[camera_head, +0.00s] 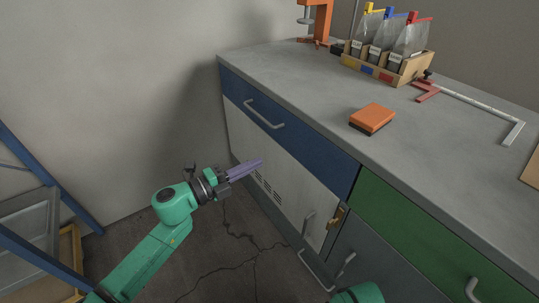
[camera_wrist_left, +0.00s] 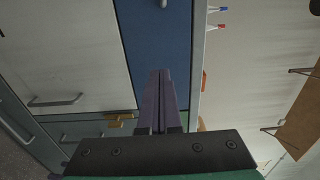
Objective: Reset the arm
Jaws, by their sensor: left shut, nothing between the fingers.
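My left arm is green and comes in from the lower left in the head view. My left gripper (camera_head: 246,169) has purple fingers, shut and empty. It hangs in free air in front of the bench cabinet (camera_head: 298,193), below the bench top. In the left wrist view the shut fingers (camera_wrist_left: 161,92) show at the middle, with the blue drawer (camera_wrist_left: 158,40) behind them. Of my right arm only a green piece shows at the bottom edge of the head view; its gripper is out of view.
The grey bench top (camera_head: 290,72) bears an orange block (camera_head: 372,117), a wooden holder with bags (camera_head: 388,66), a red and silver clamp (camera_head: 470,102) and an orange stand (camera_head: 318,20). A brass latch (camera_head: 336,217) sits on the cabinet. A blue frame (camera_head: 40,170) stands left. Cracked floor (camera_head: 235,245) lies between.

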